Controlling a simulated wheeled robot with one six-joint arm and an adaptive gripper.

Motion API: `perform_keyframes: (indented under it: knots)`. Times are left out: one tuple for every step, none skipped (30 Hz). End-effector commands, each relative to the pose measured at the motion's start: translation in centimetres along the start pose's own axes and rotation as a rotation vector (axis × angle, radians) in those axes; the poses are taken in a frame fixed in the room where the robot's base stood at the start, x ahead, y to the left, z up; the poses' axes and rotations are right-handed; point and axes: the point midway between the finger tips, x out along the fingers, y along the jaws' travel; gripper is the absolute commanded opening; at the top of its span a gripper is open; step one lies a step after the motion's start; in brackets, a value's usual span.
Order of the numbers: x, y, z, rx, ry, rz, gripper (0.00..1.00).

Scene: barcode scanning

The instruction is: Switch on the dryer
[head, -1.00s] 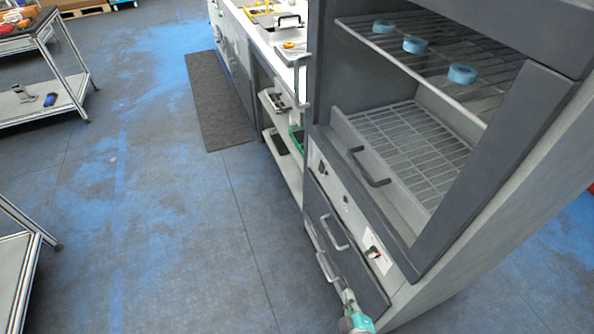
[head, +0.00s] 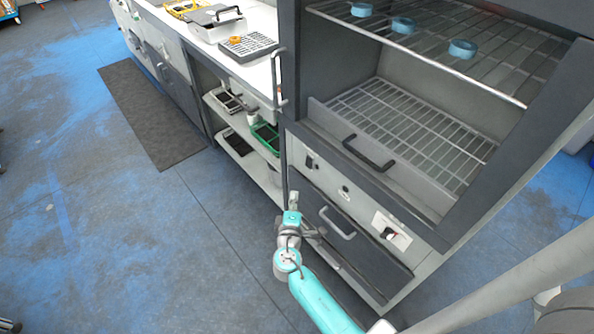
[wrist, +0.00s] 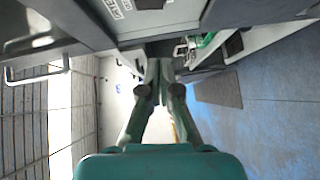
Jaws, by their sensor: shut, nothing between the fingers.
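The dryer (head: 365,207) is a tall grey cabinet with an open front, on the right in the head view. Its control strip, below the wire tray, carries a dark switch on a white plate (head: 390,232) at the right, a small round button (head: 345,192) in the middle and a dark knob (head: 311,162) at the left. My gripper (head: 293,198) is in front of the dryer's left lower corner, left of the drawer handle and apart from the switch plate. In the wrist view my gripper's fingers (wrist: 160,72) meet, with nothing held. Part of the strip shows overhead there.
A drawer handle (head: 337,222) and tray handle (head: 368,153) stick out from the dryer. Blue rings (head: 462,48) lie on its upper rack. A bench (head: 262,20) with shelves adjoins its left side. Blue floor is open at left, with a dark mat (head: 152,115).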

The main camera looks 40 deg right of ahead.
Motion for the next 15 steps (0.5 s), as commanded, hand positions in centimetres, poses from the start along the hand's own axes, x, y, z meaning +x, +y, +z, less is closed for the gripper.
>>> perform_keyframes:
  knots:
    - [0.0, 0.0, 0.0, -0.001, -0.001, 0.001, 0.0]
    - [0.0, 0.0, 0.0, -0.001, -0.001, 0.001, 0.0]
    - [0.0, 0.0, 0.0, 0.0, 0.0, 0.0, 0.0]
    - [0.0, 0.0, 0.0, 0.0, 0.0, 0.0, 0.0]
    - [0.0, 0.0, 0.0, 0.0, 0.0, 0.0, 0.0]
    - [0.0, 0.0, 0.0, 0.0, 0.0, 0.0, 0.0]
    - [0.0, 0.0, 0.0, 0.0, 0.0, 0.0, 0.0]
    - [0.0, 0.0, 0.0, 0.001, 0.0, 0.0, 0.0]
    - [0.1, 0.0, 0.0, 0.001, 0.0, 0.0, 0.0]
    - [0.2, 0.0, 0.0, 0.001, 0.0, 0.0, 0.0]
    - [0.4, 0.0, 0.0, 0.001, 0.0, 0.0, 0.0]
    - [0.7, 0.0, 0.0, 0.002, 0.0, 0.0, 0.0]
    - [0.9, 0.0, 0.0, 0.002, -0.001, 0.0, 0.0]
    - [1.3, 0.0, 0.0, 0.001, -0.001, 0.0, 0.0]
    - [1.8, 0.0, 0.0, 0.001, -0.002, 0.0, 0.0]
